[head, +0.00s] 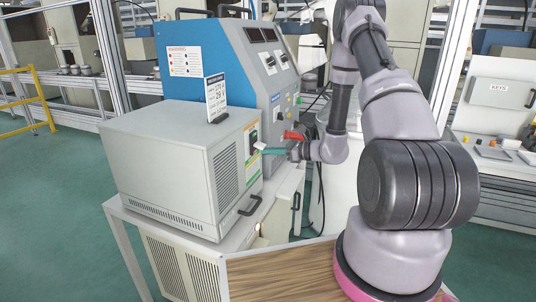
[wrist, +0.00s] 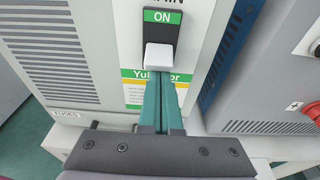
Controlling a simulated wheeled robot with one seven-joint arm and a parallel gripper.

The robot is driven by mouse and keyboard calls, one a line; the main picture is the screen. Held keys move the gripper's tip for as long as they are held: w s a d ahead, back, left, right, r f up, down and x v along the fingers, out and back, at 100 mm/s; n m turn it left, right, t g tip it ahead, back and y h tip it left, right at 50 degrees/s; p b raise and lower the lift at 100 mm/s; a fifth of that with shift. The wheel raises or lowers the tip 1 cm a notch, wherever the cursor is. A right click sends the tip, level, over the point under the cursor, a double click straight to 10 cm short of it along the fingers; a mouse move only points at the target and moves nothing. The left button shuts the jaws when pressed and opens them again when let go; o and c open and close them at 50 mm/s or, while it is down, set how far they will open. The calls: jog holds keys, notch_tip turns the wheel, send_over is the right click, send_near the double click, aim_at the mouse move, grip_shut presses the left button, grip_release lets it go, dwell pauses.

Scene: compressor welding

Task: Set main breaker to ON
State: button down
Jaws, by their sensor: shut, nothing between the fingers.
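The main breaker is on the front of a grey cabinet (head: 215,172). In the wrist view its black plate (wrist: 160,37) has a green ON label (wrist: 162,16) at the top and a white toggle (wrist: 158,58) below that label. The toggle also shows in the head view (head: 261,145). My gripper (wrist: 160,85) has teal fingers, shut and empty, with tips at the toggle's lower edge; I cannot tell whether they touch it. In the head view my gripper (head: 264,151) points left at the breaker. The plate below the toggle is hidden.
A blue and grey control cabinet (head: 225,62) stands behind the breaker cabinet. A sign card (head: 215,97) stands on the breaker cabinet. A wooden surface (head: 285,275) lies in front.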

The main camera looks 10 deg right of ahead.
aim_at(265, 145)
notch_tip(265, 145, up, 3)
jog(key=g+h, duration=0.2)
jog(key=h, duration=0.1)
jog(key=shift+s+f+h, duration=0.1)
jog(key=shift+f+h, duration=0.05)
jog(key=shift+h, duration=0.15)
jog(key=shift+d+g, duration=0.2)
jog(key=shift+g, duration=0.2)
jog(key=shift+r, duration=0.85)
